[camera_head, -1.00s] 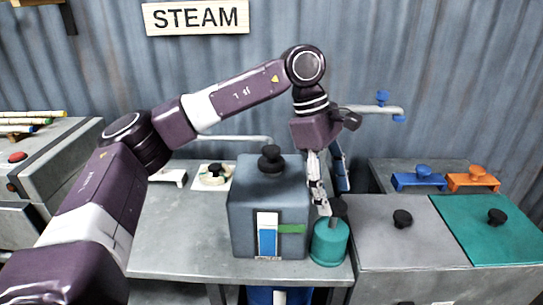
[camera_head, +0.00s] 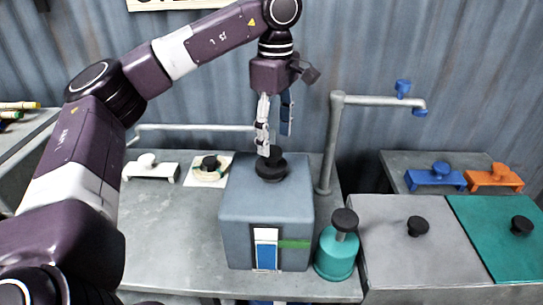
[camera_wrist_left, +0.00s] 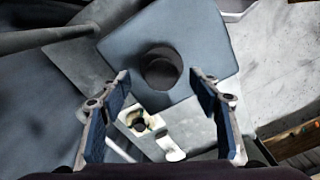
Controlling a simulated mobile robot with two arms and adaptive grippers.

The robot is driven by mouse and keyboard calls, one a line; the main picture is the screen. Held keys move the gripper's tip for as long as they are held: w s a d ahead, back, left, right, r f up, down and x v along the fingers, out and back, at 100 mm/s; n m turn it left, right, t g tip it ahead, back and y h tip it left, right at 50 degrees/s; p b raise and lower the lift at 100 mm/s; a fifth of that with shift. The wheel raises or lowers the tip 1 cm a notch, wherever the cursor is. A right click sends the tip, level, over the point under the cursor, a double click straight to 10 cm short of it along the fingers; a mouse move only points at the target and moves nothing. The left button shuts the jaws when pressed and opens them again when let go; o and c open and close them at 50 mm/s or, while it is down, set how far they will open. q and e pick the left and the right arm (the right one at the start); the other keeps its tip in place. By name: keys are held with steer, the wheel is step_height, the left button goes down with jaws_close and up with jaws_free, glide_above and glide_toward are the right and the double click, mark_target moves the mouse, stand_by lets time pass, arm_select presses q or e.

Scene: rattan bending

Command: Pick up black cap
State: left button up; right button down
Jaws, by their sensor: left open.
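A black cap (camera_head: 271,166) with a round knob sits on top of the blue-grey box (camera_head: 265,215). My left gripper (camera_head: 275,146) points down, right at the cap in the head view, its near finger overlapping the knob. In the left wrist view the cap (camera_wrist_left: 161,68) shows between and beyond the two spread fingers of the left gripper (camera_wrist_left: 160,80), on the box top (camera_wrist_left: 205,35). The left gripper is open and holds nothing. I cannot tell whether a finger touches the cap. My right gripper is not in view.
A teal canister (camera_head: 336,256) with a black top stands right of the box. A grey pipe (camera_head: 332,140) rises behind it. Grey (camera_head: 390,250) and teal lids with black knobs lie to the right. White (camera_head: 152,167), blue and orange knobbed pieces stand further back.

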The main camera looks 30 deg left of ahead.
mark_target(271, 150)
arm_select(q)
steer(key=f+p, duration=0.1)
steer(key=f, duration=0.1)
steer(key=a+f+p, duration=0.1)
steer(key=f, duration=0.1)
steer(key=shift+s+f, duration=0.1)
steer(key=shift+f, duration=0.6)
steer(key=shift+d, duration=0.1)
steer(key=shift+r, duration=0.1)
steer(key=shift+c, duration=0.4)
steer(key=c, duration=1.3)
